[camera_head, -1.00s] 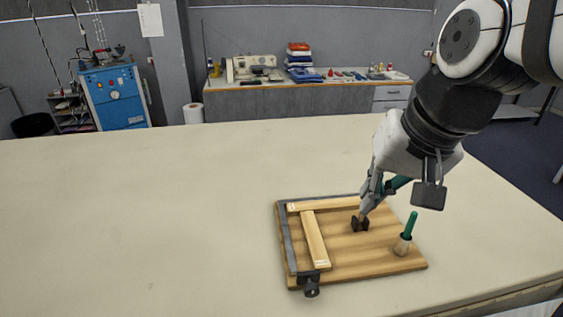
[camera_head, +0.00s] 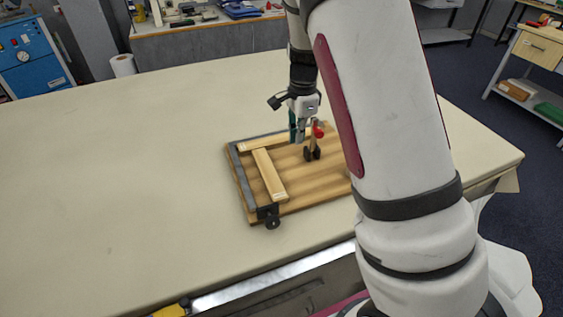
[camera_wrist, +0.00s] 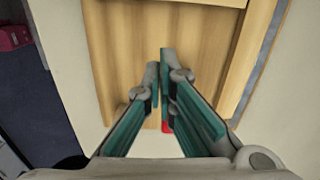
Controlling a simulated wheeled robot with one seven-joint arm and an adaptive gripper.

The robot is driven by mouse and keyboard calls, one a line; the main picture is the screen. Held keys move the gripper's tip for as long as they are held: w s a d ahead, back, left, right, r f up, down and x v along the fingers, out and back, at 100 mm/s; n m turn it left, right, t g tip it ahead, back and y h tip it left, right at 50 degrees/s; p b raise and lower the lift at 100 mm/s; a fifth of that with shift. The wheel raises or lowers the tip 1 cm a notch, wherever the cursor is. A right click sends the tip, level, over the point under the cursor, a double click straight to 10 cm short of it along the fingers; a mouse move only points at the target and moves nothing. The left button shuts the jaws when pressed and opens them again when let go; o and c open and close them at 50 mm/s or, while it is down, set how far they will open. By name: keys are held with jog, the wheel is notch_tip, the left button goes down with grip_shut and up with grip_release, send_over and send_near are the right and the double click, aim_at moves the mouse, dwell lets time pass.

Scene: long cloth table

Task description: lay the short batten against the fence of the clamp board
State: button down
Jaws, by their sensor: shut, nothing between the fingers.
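The clamp board (camera_head: 330,182) is a brown wooden board on the table with a dark grey metal fence (camera_head: 241,176) along its left side and back. A pale batten (camera_head: 262,143) lies along the back fence. A second pale batten (camera_head: 270,175), which looks like the short one, runs front to back, with a strip of bare board between it and the left fence. My gripper (camera_head: 297,138) is over the back of the board, fingers down, shut and empty. Beside it stands a dark clamp (camera_head: 312,154) with a red-tipped handle (camera_head: 318,131). In the wrist view, my teal-padded fingers (camera_wrist: 160,62) are close together.
A black clamp part (camera_head: 270,216) sits at the board's front left corner. My arm hides the board's right end. The table (camera_head: 130,170) is clear to the left. A workbench (camera_head: 200,38) and blue machine (camera_head: 32,55) stand beyond it.

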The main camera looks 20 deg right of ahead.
aim_at(270, 173)
jog(key=shift+m, duration=0.3)
jog(key=f, duration=0.3)
jog(key=f+p, duration=0.1)
jog(key=f, duration=0.7)
jog(key=shift+w+d, duration=0.25)
jog(key=shift+d, duration=0.15)
jog(key=a, duration=0.1)
jog(key=a+p, duration=0.1)
jog(key=a, duration=0.1)
jog(key=shift+f, duration=0.25)
jog(key=shift+w+a+f+p, duration=0.15)
jog(key=shift+a+p, duration=0.15)
jog(key=shift+a, duration=0.25)
jog(key=shift+a, duration=0.2)
jog(key=a+b, duration=0.1)
jog(key=a, duration=0.3)
jog(key=shift+a, duration=0.25)
